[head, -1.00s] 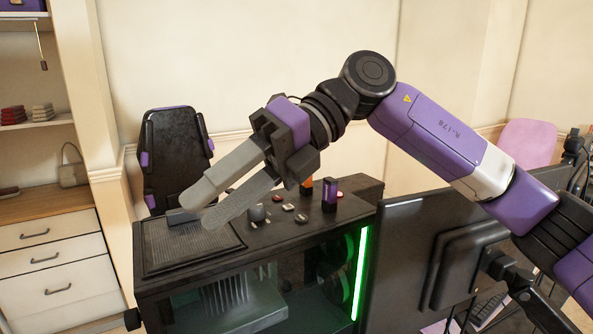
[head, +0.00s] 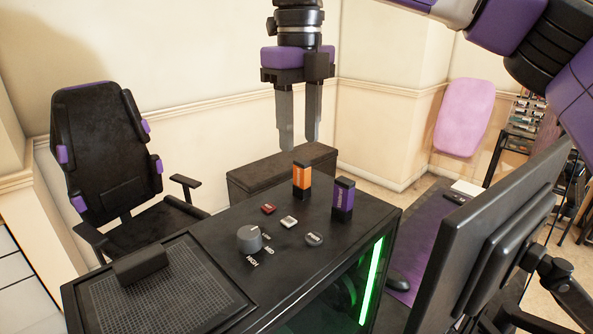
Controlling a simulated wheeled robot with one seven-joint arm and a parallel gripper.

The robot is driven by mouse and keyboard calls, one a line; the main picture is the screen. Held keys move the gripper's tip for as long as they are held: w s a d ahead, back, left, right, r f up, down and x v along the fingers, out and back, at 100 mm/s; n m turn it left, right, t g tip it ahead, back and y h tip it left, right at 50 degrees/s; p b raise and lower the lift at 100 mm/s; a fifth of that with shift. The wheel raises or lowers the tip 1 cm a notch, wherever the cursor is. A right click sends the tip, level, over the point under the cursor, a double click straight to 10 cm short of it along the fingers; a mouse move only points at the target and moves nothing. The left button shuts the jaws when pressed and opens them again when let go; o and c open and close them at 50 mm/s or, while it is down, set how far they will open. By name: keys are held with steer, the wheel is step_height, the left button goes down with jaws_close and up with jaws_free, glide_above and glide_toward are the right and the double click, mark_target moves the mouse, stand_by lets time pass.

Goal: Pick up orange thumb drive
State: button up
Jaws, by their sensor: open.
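The orange thumb drive (head: 302,177) stands upright on top of the black computer case (head: 205,246), its lower part black. A purple thumb drive (head: 343,196) stands upright just to its right and nearer. My gripper (head: 299,148) points straight down, with its two grey fingers apart and nothing between them. In the picture its fingertips are just above the top of the orange drive. How far they are from it in depth I cannot tell.
A grey knob (head: 249,239), a red button (head: 268,209) and a white button (head: 289,222) are on the case. A black monitor (head: 487,235) stands at the right. A black and purple chair (head: 106,150) is at the left.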

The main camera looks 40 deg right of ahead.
mark_target(302, 161)
steer(key=f, duration=0.4)
steer(key=f+p, duration=0.1)
steer(key=shift+s+f, duration=0.3)
steer(key=shift+f, duration=0.1)
jaws_close()
